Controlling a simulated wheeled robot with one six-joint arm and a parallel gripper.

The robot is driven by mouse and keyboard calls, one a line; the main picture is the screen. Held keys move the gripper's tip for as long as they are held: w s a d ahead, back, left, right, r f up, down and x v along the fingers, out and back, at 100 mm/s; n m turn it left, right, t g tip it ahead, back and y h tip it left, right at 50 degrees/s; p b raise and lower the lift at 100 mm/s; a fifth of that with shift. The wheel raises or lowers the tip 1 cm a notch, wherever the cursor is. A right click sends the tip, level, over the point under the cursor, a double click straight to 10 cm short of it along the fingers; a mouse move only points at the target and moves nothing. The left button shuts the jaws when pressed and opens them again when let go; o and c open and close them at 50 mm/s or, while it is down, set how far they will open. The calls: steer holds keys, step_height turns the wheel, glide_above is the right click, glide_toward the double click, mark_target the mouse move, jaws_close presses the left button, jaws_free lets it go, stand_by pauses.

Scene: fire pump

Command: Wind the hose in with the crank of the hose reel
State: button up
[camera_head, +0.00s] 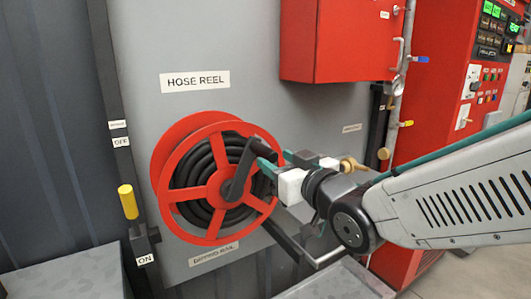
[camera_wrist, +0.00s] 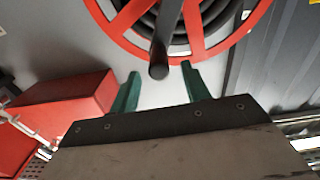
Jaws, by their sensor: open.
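The red hose reel (camera_head: 188,143) is mounted on the grey wall panel, with black hose (camera_head: 200,166) wound inside its rim. Its dark crank (camera_head: 238,172) runs from the hub up to a handle near the reel's right side. My gripper (camera_head: 275,164) is at the right of the reel, close to the crank handle, with its green fingers apart. In the wrist view the handle end (camera_wrist: 158,71) shows just beyond and between the open fingertips (camera_wrist: 160,72). Nothing is held. Whether a finger touches the handle cannot be told.
A yellow-handled lever (camera_head: 128,202) stands left of the reel, between OFF and ON labels. A red box (camera_head: 342,40) hangs above right, and a red control cabinet (camera_head: 440,70) stands farther right. A brass nozzle (camera_head: 352,165) is behind my wrist. Grey surfaces (camera_head: 70,280) lie below.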

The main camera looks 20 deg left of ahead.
mark_target(264, 153)
steer(key=x, duration=0.6)
jaws_close()
